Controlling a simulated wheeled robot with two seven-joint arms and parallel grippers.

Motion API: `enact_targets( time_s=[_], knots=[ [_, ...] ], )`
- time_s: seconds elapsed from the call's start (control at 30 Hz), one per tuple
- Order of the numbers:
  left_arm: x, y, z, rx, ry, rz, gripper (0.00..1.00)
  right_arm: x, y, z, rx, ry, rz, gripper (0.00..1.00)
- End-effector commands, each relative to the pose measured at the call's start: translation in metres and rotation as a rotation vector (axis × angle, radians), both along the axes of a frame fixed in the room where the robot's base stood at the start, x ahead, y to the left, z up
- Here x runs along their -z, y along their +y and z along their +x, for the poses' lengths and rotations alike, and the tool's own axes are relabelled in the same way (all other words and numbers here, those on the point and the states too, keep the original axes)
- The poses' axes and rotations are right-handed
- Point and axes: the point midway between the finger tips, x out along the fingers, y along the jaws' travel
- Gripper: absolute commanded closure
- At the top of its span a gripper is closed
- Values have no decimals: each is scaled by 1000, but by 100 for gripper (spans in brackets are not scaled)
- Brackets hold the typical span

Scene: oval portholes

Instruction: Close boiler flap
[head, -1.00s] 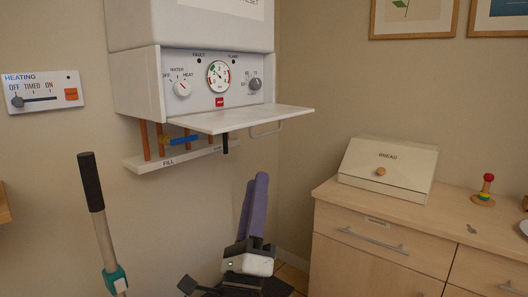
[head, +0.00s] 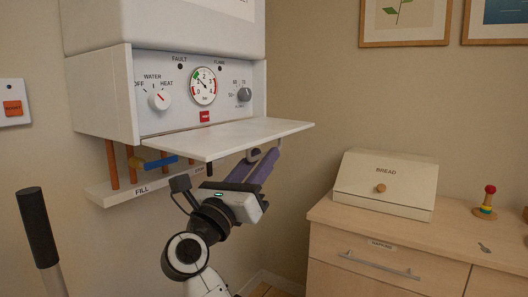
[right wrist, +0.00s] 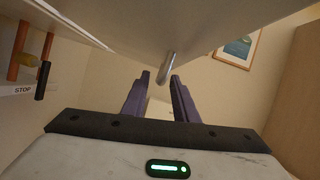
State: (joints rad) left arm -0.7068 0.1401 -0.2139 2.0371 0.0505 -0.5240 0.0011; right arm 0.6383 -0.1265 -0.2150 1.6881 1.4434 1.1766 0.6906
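The boiler flap (head: 215,138) is a white panel that stands open, about level, below the boiler's control panel (head: 205,95). In the right wrist view the underside of the flap (right wrist: 150,25) fills the top. Its grey bar handle (right wrist: 167,67) hangs from it, just beyond and between the fingertips. My right gripper (head: 263,158) has purple fingers and is under the flap's front right part. In the right wrist view its fingers (right wrist: 160,78) are apart with nothing between them; I see no clear contact with the handle. My left gripper is not in view.
A shelf marked FILL (head: 140,190) with copper pipes and a blue-handled valve (head: 160,162) is under the boiler. A black-gripped pole (head: 38,228) stands at lower left. A bread bin (head: 385,186) sits on a wooden cabinet (head: 350,220) at right.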

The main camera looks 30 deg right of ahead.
Motion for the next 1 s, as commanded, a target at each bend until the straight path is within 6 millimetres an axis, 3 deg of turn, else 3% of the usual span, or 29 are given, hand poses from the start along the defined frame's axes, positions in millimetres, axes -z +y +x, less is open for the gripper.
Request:
enact_targets(
  time_s=[0.2, 0.47, 0.67, 1.0],
  knots=[
    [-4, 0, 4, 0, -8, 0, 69, -7, -16, 8, 1, 1, -2, 74],
    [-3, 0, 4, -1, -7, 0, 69, -7, -17, 9, -1, 1, -1, 74],
    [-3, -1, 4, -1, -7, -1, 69, -7, -17, 9, -1, 1, -1, 100],
    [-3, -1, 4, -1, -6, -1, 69, -7, -17, 9, 0, 2, -2, 100]
  ],
)
